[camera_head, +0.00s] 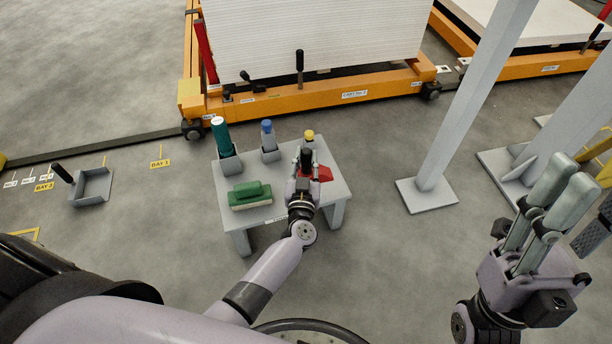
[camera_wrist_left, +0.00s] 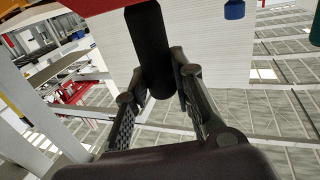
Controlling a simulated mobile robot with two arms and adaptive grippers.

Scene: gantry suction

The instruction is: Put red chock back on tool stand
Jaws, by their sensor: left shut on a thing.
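The red chock (camera_head: 324,173) is over the right part of the grey tool stand (camera_head: 331,188) in the head view; whether it touches the top cannot be told. My left gripper (camera_head: 304,174) is shut on its black handle (camera_head: 306,157). The left wrist view shows that handle (camera_wrist_left: 150,45) between the two fingers (camera_wrist_left: 157,85), with the red body (camera_wrist_left: 85,6) at the top edge. My right gripper (camera_head: 566,190) is raised at the right, away from the stand, with no object seen in it.
On the stand are a green bottle (camera_head: 221,136), a blue-capped bottle (camera_head: 267,136), a yellow-capped item (camera_head: 309,136) and a green brush-like block (camera_head: 250,195). An orange cart (camera_head: 300,101) stands behind, a grey post (camera_head: 470,100) to the right. A grey tray (camera_head: 92,187) lies left.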

